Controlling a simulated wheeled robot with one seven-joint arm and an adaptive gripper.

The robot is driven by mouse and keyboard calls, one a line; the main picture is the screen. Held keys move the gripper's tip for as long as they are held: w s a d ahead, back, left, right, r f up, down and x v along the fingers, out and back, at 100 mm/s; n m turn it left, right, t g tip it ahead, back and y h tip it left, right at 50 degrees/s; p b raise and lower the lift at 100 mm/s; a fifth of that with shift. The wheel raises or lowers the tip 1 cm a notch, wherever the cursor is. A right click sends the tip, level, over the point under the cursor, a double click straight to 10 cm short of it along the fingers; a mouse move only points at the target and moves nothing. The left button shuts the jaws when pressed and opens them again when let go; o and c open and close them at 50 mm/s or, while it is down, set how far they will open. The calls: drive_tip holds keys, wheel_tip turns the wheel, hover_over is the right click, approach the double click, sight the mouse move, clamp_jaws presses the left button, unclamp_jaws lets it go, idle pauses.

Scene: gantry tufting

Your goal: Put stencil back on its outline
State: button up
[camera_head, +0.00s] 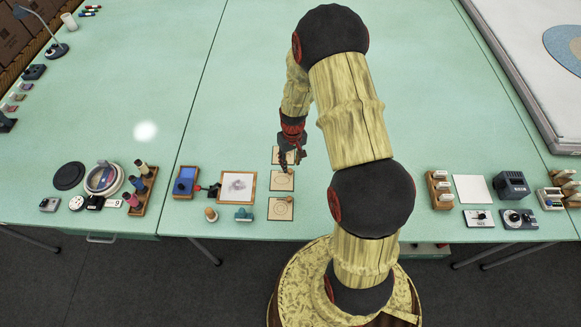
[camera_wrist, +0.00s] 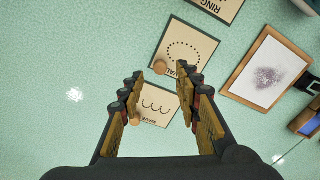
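Three tan stencil cards with dark-dotted or curved patterns and lettering lie in a row on the table. In the wrist view the WAVE card (camera_wrist: 158,108) is partly between my fingers. The OVAL card (camera_wrist: 184,54) lies beyond it and the RING card (camera_wrist: 218,8) is cut off at the top edge. A round wooden knob (camera_wrist: 135,120) is by the WAVE card's left edge, and another knob (camera_wrist: 160,67) is at the OVAL card's left corner. My gripper (camera_wrist: 163,82) is open and empty above the WAVE card. In the head view my gripper (camera_head: 286,166) hangs over the row's far end. I cannot make out a separate outline.
A framed grey sketch (camera_head: 238,187) and a blue pad (camera_head: 185,182) lie left of the cards. A wooden-handled stamp (camera_head: 211,214) and a teal tool (camera_head: 243,214) stand at the front. White paper (camera_head: 472,189) is at right. The table behind the cards is clear.

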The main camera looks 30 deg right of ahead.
drive_tip(key=s+a+r+t, duration=0.1)
drive_tip(key=a+r, duration=0.2)
drive_tip(key=r, duration=0.7)
drive_tip(key=s+a+r+t, duration=0.1)
drive_tip(key=s+a+r, duration=0.1)
drive_tip(key=r, duration=0.8)
drive_tip(key=s+a+r+t, duration=0.1)
drive_tip(key=a+r, duration=0.2)
drive_tip(key=r, duration=0.7)
drive_tip(key=s+a+r+t, duration=0.1)
drive_tip(key=s+a+r, duration=0.2)
drive_tip(key=s+r, duration=0.3)
drive_tip(key=s+a+r+n+t, duration=0.1)
drive_tip(key=s+a+r, duration=0.2)
drive_tip(key=s+r, duration=0.3)
drive_tip(key=s, duration=0.4)
drive_tip(key=shift+a+t, duration=0.2)
drive_tip(key=shift+t, duration=0.1)
drive_tip(key=shift+f, duration=0.1)
wheel_tip(320, 180, down, 9)
drive_tip(key=b, duration=0.9)
drive_tip(key=shift+f, duration=0.2)
